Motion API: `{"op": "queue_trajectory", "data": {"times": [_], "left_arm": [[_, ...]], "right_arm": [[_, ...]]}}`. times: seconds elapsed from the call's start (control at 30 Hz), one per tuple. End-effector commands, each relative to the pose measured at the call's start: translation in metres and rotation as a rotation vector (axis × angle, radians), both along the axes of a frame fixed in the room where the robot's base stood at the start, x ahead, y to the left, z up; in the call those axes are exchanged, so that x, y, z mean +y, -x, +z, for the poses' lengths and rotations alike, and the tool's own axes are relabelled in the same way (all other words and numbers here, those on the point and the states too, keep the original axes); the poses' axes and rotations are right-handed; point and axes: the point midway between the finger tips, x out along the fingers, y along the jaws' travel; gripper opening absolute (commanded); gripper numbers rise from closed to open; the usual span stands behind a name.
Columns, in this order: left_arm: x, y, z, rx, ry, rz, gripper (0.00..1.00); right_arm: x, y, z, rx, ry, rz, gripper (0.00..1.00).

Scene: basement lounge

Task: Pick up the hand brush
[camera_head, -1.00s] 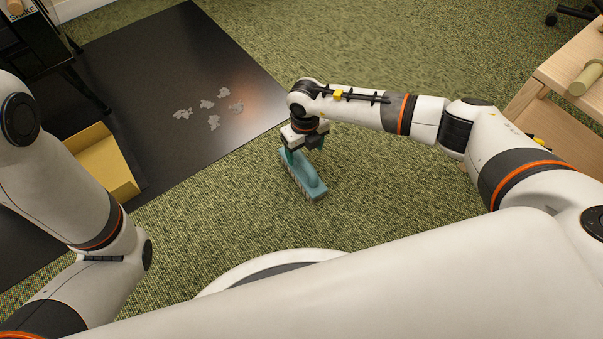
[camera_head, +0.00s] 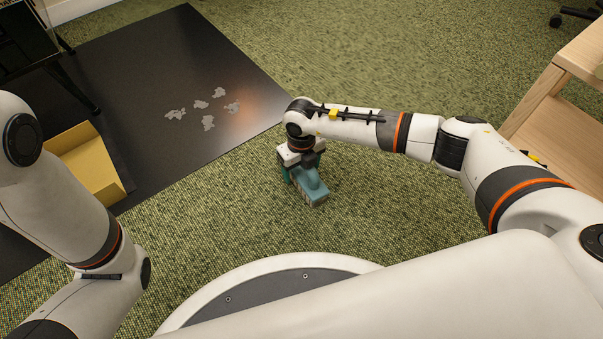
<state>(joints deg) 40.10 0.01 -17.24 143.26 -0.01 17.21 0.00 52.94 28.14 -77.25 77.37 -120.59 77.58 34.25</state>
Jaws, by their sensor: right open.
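The teal hand brush (camera_head: 313,188) lies on the green carpet in front of my base, in the middle of the head view. My right gripper (camera_head: 301,172) points down at the brush's far end and hides that part of it. Its jaws are open, with a finger showing at the left side of the brush. Whether the fingers touch the brush cannot be told. My left arm comes in at the left edge, and its gripper is not in view.
A black mat (camera_head: 150,75) with several grey crumpled scraps (camera_head: 208,123) lies at the upper left. A yellow open box (camera_head: 92,170) stands on its near part. A wooden shelf unit (camera_head: 545,105) stands at the right. Carpet around the brush is clear.

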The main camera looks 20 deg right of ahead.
Motion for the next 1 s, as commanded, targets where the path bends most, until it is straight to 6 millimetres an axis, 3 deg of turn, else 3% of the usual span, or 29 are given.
{"op": "queue_trajectory", "data": {"times": [0.1, 0.4, 0.77, 1.0], "left_arm": [[0.000, 0.000, 0.001, 0.000, 0.000, 0.000, 0.36], [0.000, 0.000, 0.001, 0.001, 0.000, 0.000, 0.36], [0.000, 0.000, 0.008, 0.001, 0.000, 0.001, 0.36], [0.000, 0.000, 0.035, 0.001, 0.000, 0.001, 0.36]], "right_arm": [[0.000, 0.000, 0.001, 0.000, 0.000, 0.000, 0.71], [0.000, 0.000, 0.001, -0.001, 0.000, 0.000, 0.26], [0.000, 0.000, 0.009, -0.001, 0.000, 0.000, 0.26], [0.000, 0.000, 0.041, -0.001, 0.000, 0.000, 0.26]]}}
